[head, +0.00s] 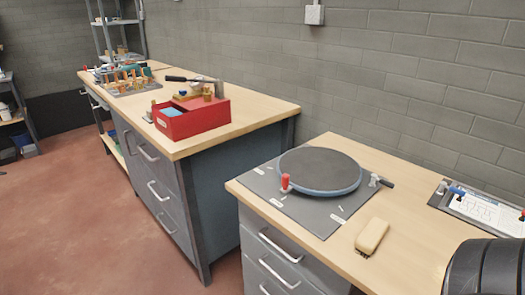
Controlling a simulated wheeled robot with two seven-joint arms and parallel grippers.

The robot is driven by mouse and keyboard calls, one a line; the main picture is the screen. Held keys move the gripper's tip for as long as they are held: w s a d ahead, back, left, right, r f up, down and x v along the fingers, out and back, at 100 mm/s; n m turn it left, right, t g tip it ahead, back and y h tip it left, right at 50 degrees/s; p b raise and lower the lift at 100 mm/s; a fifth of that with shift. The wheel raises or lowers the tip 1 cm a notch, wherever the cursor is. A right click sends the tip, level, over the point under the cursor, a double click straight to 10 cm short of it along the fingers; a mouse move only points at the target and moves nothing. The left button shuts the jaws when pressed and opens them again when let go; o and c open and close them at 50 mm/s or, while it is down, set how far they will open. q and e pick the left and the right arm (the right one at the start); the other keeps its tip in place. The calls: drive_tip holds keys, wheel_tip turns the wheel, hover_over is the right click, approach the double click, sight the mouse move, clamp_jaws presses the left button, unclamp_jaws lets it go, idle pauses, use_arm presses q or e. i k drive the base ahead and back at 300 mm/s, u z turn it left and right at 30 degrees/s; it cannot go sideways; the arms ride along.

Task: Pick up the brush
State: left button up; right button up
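The brush (372,236) lies on the near wooden workbench (405,225), close to its front edge. It has a pale beige rounded block with a little dark bristle showing at its lower left end. Nothing touches it from above. Neither my left nor my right gripper is in view.
A grey plate (335,216) with a dark round disc (320,170) and red knob (285,181) lies behind the brush. A board with a diagram (485,208) is to the right. A dark ribbed shape (485,268) fills the lower right corner. A red toolbox (192,117) stands on the farther bench.

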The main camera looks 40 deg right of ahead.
sight(369, 238)
drive_tip(key=i, duration=1.8)
drive_tip(key=z, duration=4.5)
